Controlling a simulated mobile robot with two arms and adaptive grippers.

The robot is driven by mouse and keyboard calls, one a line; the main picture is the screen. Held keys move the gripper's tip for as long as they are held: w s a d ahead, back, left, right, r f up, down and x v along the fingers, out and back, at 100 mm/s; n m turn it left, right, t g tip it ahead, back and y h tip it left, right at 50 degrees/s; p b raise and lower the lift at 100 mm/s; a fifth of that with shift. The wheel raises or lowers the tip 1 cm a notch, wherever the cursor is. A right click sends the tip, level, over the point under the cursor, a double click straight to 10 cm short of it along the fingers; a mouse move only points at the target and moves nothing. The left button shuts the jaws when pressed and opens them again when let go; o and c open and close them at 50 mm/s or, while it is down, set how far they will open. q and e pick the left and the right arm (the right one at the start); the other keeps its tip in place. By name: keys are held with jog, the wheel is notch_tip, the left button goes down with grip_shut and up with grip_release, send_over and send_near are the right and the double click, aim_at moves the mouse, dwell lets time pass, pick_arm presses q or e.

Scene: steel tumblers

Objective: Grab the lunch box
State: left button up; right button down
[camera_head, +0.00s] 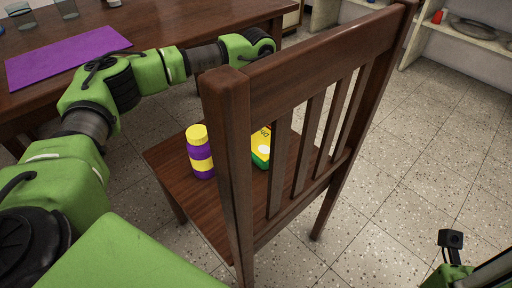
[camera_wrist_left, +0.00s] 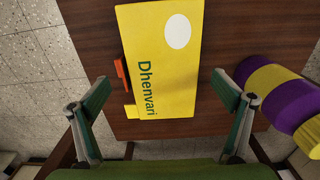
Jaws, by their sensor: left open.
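The lunch box appears to be a yellow box (camera_wrist_left: 160,55) with green "Dhenvari" lettering, a white oval and an orange piece on its left edge. It lies on the seat of a brown wooden chair (camera_head: 165,158). In the head view the yellow and green box (camera_head: 261,148) shows partly behind the chair back. My left gripper (camera_wrist_left: 160,80) is open and empty in the wrist view, its fingers on either side of the box's near part. In the head view the chair back hides its fingers. Part of my right arm shows at the bottom right; its fingers are out of frame.
A purple and yellow bottle (camera_head: 200,152) stands on the seat beside the box; it also shows in the left wrist view (camera_wrist_left: 280,95). The chair back (camera_head: 320,65) rises in front of the seat. A table (camera_head: 170,20) with a purple mat (camera_head: 68,55) is behind left. Floor is clear at right.

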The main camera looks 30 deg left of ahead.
pick_arm(q)
notch_tip(320, 180, down, 2)
jog(key=shift+f, duration=0.25)
jog(key=shift+r, duration=0.1)
jog(key=c, duration=1.4)
